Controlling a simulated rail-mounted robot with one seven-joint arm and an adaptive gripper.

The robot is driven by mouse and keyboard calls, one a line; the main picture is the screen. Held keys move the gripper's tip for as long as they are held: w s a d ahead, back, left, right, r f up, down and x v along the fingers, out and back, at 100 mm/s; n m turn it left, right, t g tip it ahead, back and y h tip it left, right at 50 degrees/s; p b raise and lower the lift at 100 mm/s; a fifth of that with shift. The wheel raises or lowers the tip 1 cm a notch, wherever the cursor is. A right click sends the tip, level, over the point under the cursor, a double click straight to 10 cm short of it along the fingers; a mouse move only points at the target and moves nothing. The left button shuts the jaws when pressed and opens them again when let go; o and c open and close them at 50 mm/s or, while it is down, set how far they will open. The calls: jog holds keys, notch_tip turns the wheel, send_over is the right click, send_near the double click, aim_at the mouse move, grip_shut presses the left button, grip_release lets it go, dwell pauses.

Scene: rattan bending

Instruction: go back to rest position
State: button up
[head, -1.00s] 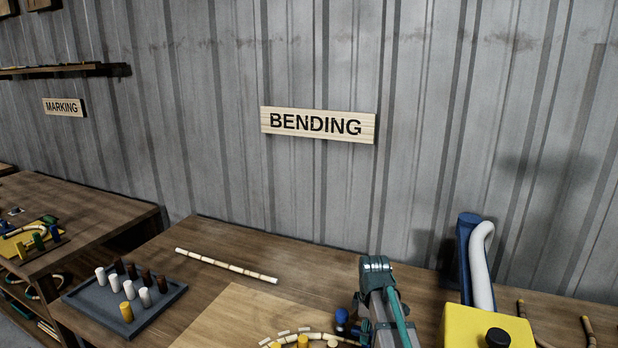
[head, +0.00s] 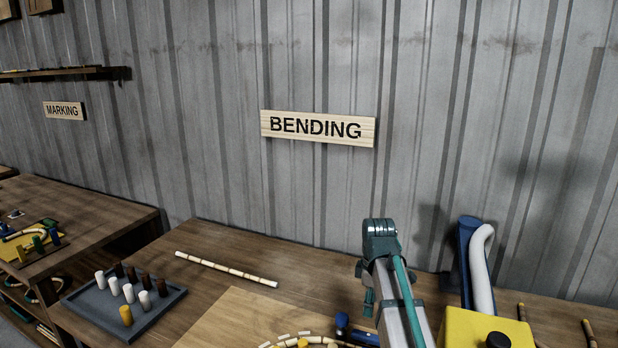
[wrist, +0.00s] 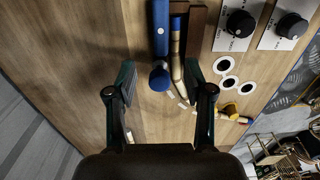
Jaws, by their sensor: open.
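My gripper (wrist: 160,85) is open in the wrist view, its two dark fingers spread wide above the wooden table, with nothing seen held between them. A straight banded rattan pole (head: 226,269) lies on the bench. In the wrist view a blue cylinder (wrist: 161,30) and a tan rattan piece (wrist: 177,65) lie beyond and between the fingertips.
A grey tray (head: 75,300) with white, dark and yellow pegs stands at the left of the bench. A yellow machine (head: 470,330) with a blue and white tube (head: 482,270) is at the right. Two knobs (wrist: 241,23) show in the wrist view. The bench's middle back is clear.

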aim_at(367, 333)
notch_tip(367, 333, down, 12)
jog(key=shift+s+f, duration=0.1)
jog(key=shift+f, duration=0.05)
jog(key=shift+m, duration=0.5)
jog(key=m, duration=0.3)
jog(key=m+b, duration=0.1)
jog(key=m, duration=0.2)
jog(key=shift+d+r, duration=0.1)
jog(key=shift+r, duration=0.1)
jog(key=shift+w+r, duration=0.1)
jog(key=shift+w, duration=0.1)
